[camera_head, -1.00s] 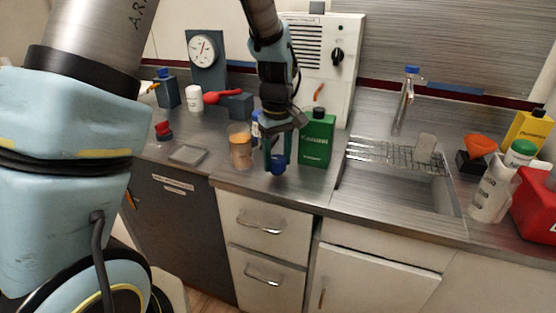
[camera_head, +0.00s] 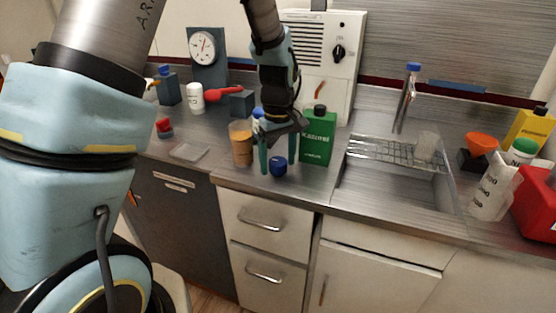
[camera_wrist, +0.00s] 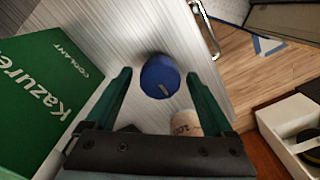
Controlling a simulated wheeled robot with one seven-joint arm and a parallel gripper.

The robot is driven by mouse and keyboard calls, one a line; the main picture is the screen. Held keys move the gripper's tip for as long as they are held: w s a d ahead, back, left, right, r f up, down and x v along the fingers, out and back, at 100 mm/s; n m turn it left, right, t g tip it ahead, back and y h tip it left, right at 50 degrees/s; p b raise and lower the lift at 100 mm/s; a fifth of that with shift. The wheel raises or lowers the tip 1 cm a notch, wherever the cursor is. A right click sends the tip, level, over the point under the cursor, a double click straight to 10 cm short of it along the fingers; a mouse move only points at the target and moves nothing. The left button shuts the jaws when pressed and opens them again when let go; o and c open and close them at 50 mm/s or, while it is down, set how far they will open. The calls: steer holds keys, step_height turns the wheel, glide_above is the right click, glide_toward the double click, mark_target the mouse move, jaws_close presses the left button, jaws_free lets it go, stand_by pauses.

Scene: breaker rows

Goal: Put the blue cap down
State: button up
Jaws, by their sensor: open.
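The blue cap (camera_head: 278,166) rests on the metal counter near its front edge. In the wrist view the blue cap (camera_wrist: 160,76) lies between and just beyond my two open fingers, with clear gaps to both sides. My gripper (camera_head: 279,162) is open above and around the cap's place, fingers pointing down, and also shows in the wrist view (camera_wrist: 163,100). Nothing is held between the fingers.
A green bottle (camera_head: 318,137) stands close to the right of my gripper. An orange-filled container (camera_head: 240,145) stands close to its left. The sink (camera_head: 397,185) is farther right. The counter's front edge is near the cap.

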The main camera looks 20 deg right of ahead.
mark_target(278, 160)
step_height(278, 160, up, 12)
steer(key=b, duration=0.1)
steer(key=s+a+f+m, duration=0.1)
steer(key=a+f, duration=0.2)
steer(key=a, duration=1.2)
steer(key=s+a+f+m+t, duration=0.1)
steer(key=s+a+f+m, duration=0.1)
steer(key=a, duration=1.3)
steer(key=shift+s+f+t, duration=0.3)
steer(key=shift+f, duration=0.5)
